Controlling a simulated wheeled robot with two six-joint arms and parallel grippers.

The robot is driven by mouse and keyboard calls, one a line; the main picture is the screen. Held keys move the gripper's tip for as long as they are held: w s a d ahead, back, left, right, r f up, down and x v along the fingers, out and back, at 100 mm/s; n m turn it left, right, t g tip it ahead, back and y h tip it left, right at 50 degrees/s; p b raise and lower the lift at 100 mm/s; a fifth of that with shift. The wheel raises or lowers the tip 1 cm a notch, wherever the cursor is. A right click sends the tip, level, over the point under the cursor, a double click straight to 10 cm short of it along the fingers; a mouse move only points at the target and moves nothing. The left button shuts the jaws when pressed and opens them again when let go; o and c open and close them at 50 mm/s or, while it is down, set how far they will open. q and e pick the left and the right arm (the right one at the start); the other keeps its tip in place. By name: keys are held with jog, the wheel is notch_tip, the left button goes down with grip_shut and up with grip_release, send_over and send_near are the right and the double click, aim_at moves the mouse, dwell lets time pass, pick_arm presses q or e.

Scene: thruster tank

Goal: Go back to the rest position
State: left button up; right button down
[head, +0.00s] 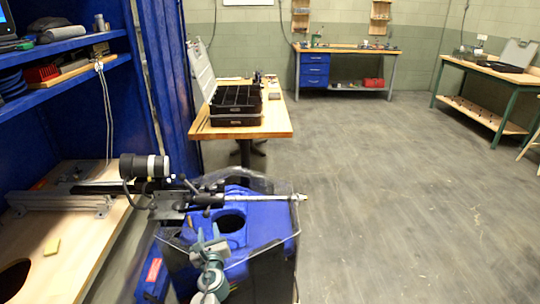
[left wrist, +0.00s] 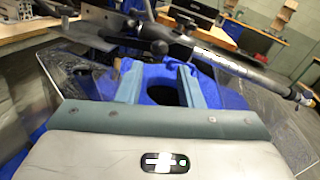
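My left gripper (head: 208,238) is over the near part of the blue thruster tank (head: 262,232). In the left wrist view its two fingers (left wrist: 160,78) stand apart with nothing between them. The tank's round dark opening (head: 231,220) lies just beyond the fingertips. A metal rod on a black arm (head: 265,199) reaches across above the tank, apart from the gripper. A black cylinder with a pale band (head: 145,167) sits at the arm's left end. My right gripper is not in view.
A clear shield (left wrist: 230,85) surrounds the tank top. A blue shelf unit (head: 75,45) with a wooden worktop (head: 95,225) stands at left. A wooden table (head: 275,123) with black trays (head: 236,103) stands behind. The grey floor (head: 400,190) at right is clear.

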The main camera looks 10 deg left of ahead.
pick_arm(q)
jog(key=s+a+f+n+g, duration=0.2)
jog(key=s+n+g, duration=0.1)
jog(key=s+n, duration=0.55)
jog(key=s+a+f+n+g, duration=0.3)
jog(key=s+n, duration=0.4)
jog(key=s, duration=0.3)
jog(key=s+d+n+g+h, duration=0.3)
jog(key=s+d+n, duration=0.25)
jog(key=s, duration=0.55)
jog(key=s+d+n+g+h, duration=0.4)
jog(key=s+n, duration=0.2)
jog(key=s, duration=0.6)
notch_tip(320, 180, down, 28)
jog(key=a, duration=0.2)
jog(key=s+a+f+n+g, duration=0.1)
jog(key=s+f+g, duration=0.1)
jog(key=s+f, duration=1.5)
notch_tip(320, 180, down, 4)
jog(key=shift+s+a+r, duration=0.2)
jog(key=shift+s+a, duration=0.1)
